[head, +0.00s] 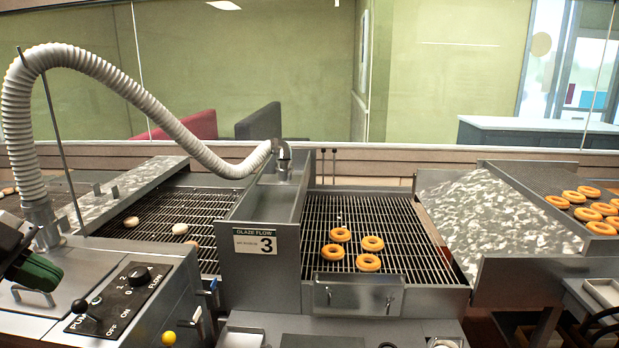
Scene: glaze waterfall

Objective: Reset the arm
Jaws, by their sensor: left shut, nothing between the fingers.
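My left gripper (36,272) shows at the left edge as a dark body with a green part. It is shut and empty, close above the left end of the steel control housing. Part of it and most of its arm are cut off by the picture edge. I cannot make out my right gripper.
The control panel (118,297) has a black knob and a lever. A ribbed white hose (110,75) arches to the glaze box (266,210), marked 3. Several doughnuts (368,262) lie on the middle wire conveyor (400,215); more lie on the right rack (520,180). Dark bars show at lower right.

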